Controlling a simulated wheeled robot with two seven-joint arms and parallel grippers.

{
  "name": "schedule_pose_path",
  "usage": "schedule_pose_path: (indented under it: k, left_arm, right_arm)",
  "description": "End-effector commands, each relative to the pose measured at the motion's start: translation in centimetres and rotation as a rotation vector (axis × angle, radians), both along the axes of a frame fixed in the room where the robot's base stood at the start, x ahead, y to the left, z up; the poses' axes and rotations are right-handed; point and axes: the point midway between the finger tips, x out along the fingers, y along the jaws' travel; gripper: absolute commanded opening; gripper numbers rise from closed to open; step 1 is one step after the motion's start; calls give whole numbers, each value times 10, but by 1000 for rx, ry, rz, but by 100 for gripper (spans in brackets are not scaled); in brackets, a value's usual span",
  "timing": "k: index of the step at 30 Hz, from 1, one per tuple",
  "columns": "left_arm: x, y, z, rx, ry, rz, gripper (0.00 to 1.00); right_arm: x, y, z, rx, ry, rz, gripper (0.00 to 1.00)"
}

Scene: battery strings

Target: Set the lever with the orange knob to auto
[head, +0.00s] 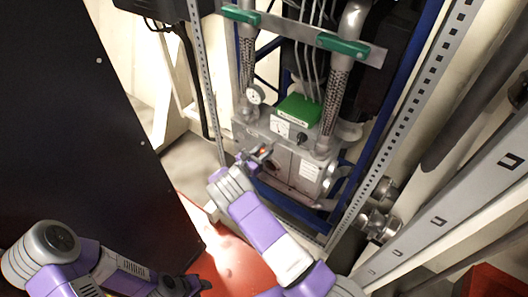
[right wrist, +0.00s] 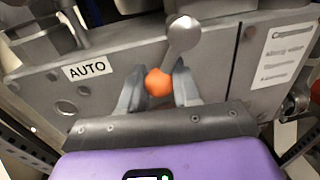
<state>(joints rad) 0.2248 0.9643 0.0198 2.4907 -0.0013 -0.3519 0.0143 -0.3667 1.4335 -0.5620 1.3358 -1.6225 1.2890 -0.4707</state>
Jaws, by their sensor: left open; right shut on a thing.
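The lever (right wrist: 182,40) is a silver arm with an orange knob (right wrist: 158,82) at its lower end, on the front of a grey metal box. In the right wrist view it hangs down, leaning slightly left. My right gripper (right wrist: 160,92) has one finger on each side of the knob and is shut on it. In the head view the gripper (head: 258,157) is at the box front and mostly hides the knob. An AUTO label (right wrist: 86,69) is on the box, left of the knob. My left gripper (head: 203,285) is open and empty, low in the head view.
The grey box (head: 290,165) has hoses, a gauge (head: 255,95) and a green block (head: 299,109) above it. A perforated upright (head: 400,125) stands at its right. A large dark panel (head: 75,120) fills the left side. Red floor (head: 235,262) shows below.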

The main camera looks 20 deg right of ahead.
Motion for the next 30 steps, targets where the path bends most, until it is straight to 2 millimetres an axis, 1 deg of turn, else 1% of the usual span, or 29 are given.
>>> schedule_pose_path:
  k: [8,18,30]
  left_arm:
    - [0,0,-10,0,0,0,43]
    - [0,0,-26,0,0,0,43]
    - [0,0,-42,0,0,0,43]
  right_arm:
    - [7,5,6,62,-118,7,1]
    - [16,10,19,223,-391,7,1]
    - [22,12,36,395,-688,7,1]
